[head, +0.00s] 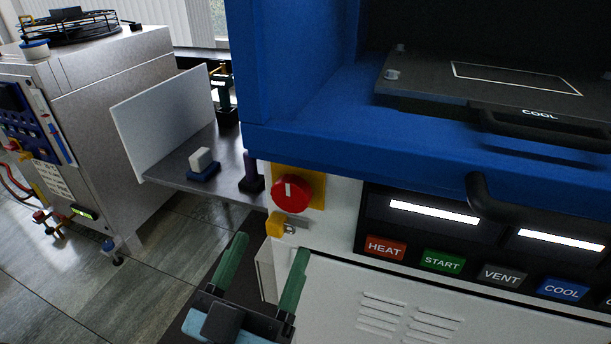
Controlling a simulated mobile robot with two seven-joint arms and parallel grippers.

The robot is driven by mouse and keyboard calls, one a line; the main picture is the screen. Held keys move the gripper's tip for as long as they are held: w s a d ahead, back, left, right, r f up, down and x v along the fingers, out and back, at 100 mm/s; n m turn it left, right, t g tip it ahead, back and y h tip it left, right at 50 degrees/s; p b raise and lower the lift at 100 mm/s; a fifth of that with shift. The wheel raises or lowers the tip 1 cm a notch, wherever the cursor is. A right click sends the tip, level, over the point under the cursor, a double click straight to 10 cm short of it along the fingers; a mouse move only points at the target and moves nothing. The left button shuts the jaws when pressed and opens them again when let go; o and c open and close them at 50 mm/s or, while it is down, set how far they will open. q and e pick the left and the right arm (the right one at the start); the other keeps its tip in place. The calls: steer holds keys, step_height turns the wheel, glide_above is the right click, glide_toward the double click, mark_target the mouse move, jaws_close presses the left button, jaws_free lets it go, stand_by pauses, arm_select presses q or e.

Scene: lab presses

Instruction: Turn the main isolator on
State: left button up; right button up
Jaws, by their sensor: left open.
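The main isolator is a round red knob (291,194) on a yellow plate (317,188), on the white front of the blue press, left of the button panel. A pale mark on the knob stands roughly upright. A yellow padlock-like block (275,224) hangs on a small metal piece just below the knob. My left gripper (268,262) is below the knob, with its two green fingers spread apart and pointing up. It is empty, and the fingers appear apart from the knob. My right gripper is out of view.
The HEAT (386,248), START (442,261), VENT (502,274) and COOL (562,290) buttons lie right of the knob. A black curved handle (480,194) juts out above them. A metal side shelf (222,155) holds small items on the left. A grey cabinet (120,110) stands farther left.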

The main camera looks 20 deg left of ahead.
mark_target(288, 200)
arm_select(q)
steer(key=b+x, duration=0.1)
steer(key=x, duration=0.1)
steer(key=shift+w+r, duration=0.25)
steer(key=shift+w, duration=0.05)
steer(key=p+x, duration=0.2)
steer(key=x, duration=0.1)
steer(key=shift+w+r, duration=0.4)
steer(key=shift+w, duration=0.6)
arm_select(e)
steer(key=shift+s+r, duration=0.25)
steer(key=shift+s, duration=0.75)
